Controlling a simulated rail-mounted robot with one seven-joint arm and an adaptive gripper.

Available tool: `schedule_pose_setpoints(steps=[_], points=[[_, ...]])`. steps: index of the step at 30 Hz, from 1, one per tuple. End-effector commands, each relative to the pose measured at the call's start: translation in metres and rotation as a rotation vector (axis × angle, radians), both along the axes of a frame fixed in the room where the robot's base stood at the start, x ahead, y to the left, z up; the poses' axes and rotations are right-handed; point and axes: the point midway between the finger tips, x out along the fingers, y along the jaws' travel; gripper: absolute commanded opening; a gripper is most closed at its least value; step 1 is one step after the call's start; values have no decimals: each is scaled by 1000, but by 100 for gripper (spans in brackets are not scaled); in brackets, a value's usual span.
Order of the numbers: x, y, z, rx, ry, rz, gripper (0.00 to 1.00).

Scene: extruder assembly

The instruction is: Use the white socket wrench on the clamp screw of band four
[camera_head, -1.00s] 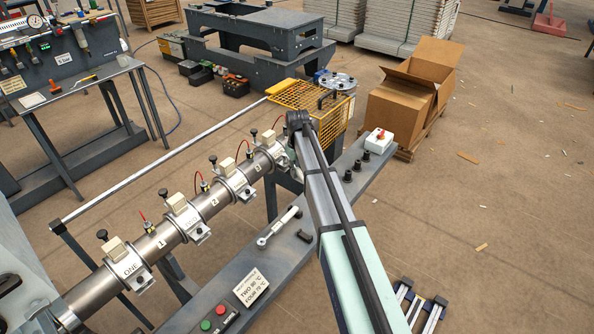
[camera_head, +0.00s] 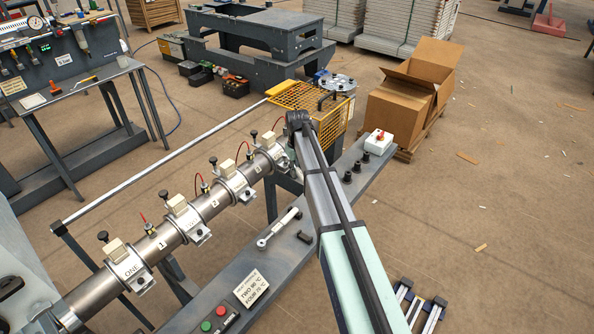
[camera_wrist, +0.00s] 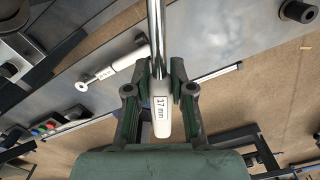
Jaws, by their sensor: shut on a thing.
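My gripper (camera_wrist: 160,88) is shut on a white-handled wrench (camera_wrist: 162,115) marked 17 mm; its bright metal shaft runs up out of the wrist view, so its far end is not seen. In the head view the gripper and this wrench cannot be made out. Band four (camera_head: 270,146) is the farthest clamp band on the steel barrel, close to the bend of my arm, which partly covers that end. Its clamp screw is too small to tell. Band four is not recognisable in the wrist view.
A second white-handled wrench (camera_head: 279,228) lies on the grey bench rail (camera_head: 232,268); it also shows in the wrist view (camera_wrist: 118,64). Bands one (camera_head: 130,264), two (camera_head: 187,218) and three (camera_head: 237,181) line the barrel. A yellow mesh guard (camera_head: 300,95) stands beyond band four.

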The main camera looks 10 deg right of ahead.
Motion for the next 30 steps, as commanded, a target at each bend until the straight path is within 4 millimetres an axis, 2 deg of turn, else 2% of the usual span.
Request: schedule_pose_setpoints(steps=[20,30], points=[[0,0,6,0,0,0,0],[0,0,15,0,-1,0,0]])
